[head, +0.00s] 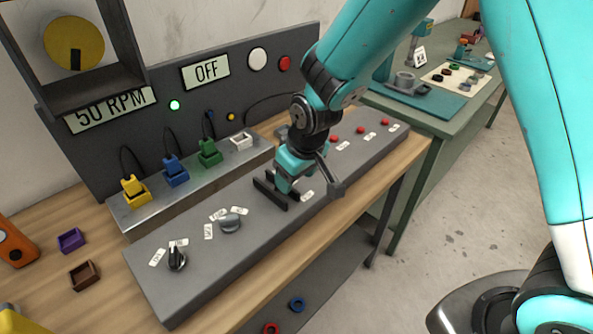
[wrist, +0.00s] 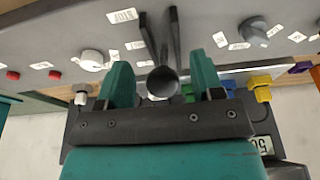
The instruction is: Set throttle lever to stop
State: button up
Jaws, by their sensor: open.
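The throttle lever shows in the wrist view as a round black knob (wrist: 162,84), seen nearly end-on between two dark slot rails (wrist: 149,40). In the head view the rails (head: 268,194) stand on the grey console, and my gripper hides the knob. My gripper (head: 287,183) is just over them, pointing down. In the wrist view my gripper (wrist: 162,86) has its two teal fingers apart on either side of the knob, with a gap on both sides. White labels (wrist: 122,16) lie beside the rails; their text is too small and turned to read surely.
On the console (head: 196,271) are a grey rotary knob (head: 230,222), a black knob (head: 177,258) and several red buttons (head: 385,122). Coloured plugs (head: 175,171) stand behind. The panel's displays read "50 RPM" (head: 110,109) and "OFF" (head: 206,71). A green bench (head: 437,118) stands at right.

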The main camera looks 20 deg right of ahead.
jog(key=b+v, duration=0.1)
jog(key=v, duration=1.6)
jog(key=shift+r+b, duration=0.2)
jog(key=shift+b, duration=0.2)
jog(key=shift+d, duration=0.1)
jog(key=s+n+g+y, duration=0.1)
jog(key=s+g+y, duration=0.1)
jog(key=s, duration=1.7)
jog(key=shift+f+g+y, duration=0.3)
jog(key=shift+f+y, duration=0.1)
jog(key=shift+f, duration=0.05)
jog(key=shift+c, duration=0.2)
